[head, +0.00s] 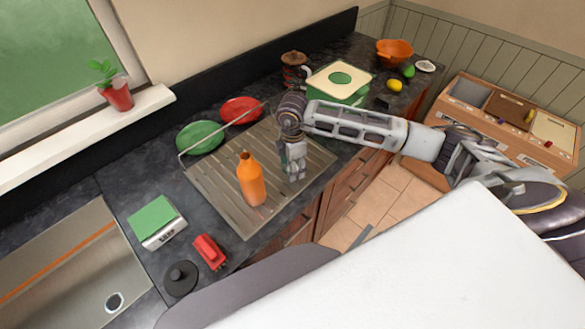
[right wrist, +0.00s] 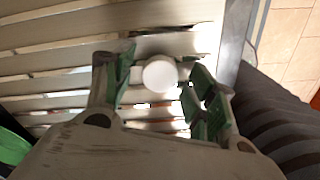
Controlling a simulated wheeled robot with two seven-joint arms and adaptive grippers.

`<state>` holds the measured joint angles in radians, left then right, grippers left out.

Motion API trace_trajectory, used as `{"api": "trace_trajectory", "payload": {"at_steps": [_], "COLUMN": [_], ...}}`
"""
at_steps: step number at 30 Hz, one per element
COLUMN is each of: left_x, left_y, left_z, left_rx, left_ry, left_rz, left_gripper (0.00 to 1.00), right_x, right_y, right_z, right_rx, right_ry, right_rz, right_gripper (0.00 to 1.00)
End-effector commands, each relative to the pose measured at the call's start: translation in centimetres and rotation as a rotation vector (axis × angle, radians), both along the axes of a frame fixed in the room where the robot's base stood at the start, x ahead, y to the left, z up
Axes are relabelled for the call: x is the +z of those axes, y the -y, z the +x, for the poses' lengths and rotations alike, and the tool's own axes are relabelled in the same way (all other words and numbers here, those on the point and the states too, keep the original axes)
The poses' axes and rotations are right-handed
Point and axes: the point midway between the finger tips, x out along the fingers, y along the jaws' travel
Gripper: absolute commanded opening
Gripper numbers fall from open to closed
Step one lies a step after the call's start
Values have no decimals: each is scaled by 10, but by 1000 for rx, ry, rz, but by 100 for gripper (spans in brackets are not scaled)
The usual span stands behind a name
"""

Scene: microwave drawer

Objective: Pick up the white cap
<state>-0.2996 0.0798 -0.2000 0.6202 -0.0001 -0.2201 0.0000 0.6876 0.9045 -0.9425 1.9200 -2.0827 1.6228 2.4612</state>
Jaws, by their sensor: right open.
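The white cap (right wrist: 160,75) is round and shows in the right wrist view over the slatted drainer, between the two green-padded fingers. My right gripper (right wrist: 160,88) is open around it, with a gap on both sides of the cap. In the head view my right gripper (head: 294,173) points down over the right part of the metal drainer (head: 222,187), and I cannot make out the cap there. How far the fingertips are above the drainer is hard to tell. My left gripper is not in view.
An orange bottle (head: 251,180) stands on the drainer left of my gripper. A thin rail (head: 215,133) and green (head: 199,138) and red (head: 241,110) plates lie behind. A green-topped scale (head: 154,219), red object (head: 209,252) and black disc (head: 180,278) sit nearer the sink (head: 62,272).

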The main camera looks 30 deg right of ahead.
Motion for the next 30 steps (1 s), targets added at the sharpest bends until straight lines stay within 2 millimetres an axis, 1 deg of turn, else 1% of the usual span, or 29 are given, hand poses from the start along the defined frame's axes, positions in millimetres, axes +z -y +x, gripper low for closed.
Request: {"api": "trace_trajectory", "payload": {"at_steps": [10, 11, 18, 30], "left_x": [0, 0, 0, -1], "left_y": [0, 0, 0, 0], "left_z": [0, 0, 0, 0], "left_rx": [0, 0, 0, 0], "left_ry": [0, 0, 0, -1], "left_rz": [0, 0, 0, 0], "left_gripper": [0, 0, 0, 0], "right_x": [0, 0, 0, 1], "right_y": [0, 0, 0, 0], "right_z": [0, 0, 0, 0], "right_rx": [0, 0, 0, 0], "right_ry": [0, 0, 0, 1], "right_rz": [0, 0, 0, 0], "right_gripper": [57, 56, 25, 24]}}
